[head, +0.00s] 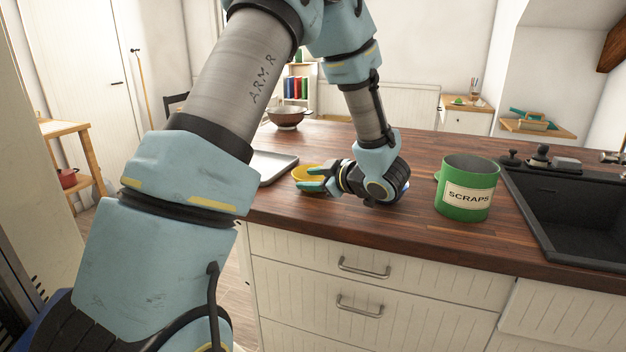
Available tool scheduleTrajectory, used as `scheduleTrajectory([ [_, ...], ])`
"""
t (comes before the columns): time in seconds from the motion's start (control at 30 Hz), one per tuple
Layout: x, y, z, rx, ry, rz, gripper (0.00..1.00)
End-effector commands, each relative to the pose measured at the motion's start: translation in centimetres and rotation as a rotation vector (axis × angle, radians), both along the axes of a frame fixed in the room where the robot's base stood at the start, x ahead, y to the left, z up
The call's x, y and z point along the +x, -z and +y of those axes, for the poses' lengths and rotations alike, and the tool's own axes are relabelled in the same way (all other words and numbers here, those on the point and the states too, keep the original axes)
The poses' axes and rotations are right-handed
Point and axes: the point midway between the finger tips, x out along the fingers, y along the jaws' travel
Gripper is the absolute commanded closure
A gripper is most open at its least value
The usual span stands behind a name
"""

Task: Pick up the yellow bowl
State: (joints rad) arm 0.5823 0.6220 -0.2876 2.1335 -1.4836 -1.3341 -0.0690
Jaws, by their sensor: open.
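The yellow bowl (302,173) sits on the dark wooden counter, between the grey tray and my wrist. My gripper (308,179) is at the bowl, with its teal fingers pointing left and lying across the bowl's near right side in the head view. The fingers are apart. The gripper hides part of the bowl. I cannot tell from this view whether a finger touches the rim or whether the rim lies between the fingers.
A grey tray (272,167) lies just left of the bowl, partly behind my arm. A green scraps can (467,190) stands to the right, before the black sink (580,205). A brown bowl (287,117) stands farther back. The wooden counter (400,225) is bare in front.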

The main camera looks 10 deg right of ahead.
Motion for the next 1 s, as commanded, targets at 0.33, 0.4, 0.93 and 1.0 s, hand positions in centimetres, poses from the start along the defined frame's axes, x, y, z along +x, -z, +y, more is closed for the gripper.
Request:
scheduleTrajectory([
  [0.33, 2.5, 1.2, 1.9, 0.000, 0.000, 0.000, 0.54],
  [0.4, 2.5, 1.2, 1.9, 0.000, 0.000, 0.000, 0.54],
  [0.93, 2.4, 1.2, 1.9, 0.000, 0.000, 0.000, 1.00],
  [1.0, 2.4, 1.2, 1.9, 0.000, 0.000, 0.000, 1.00],
])
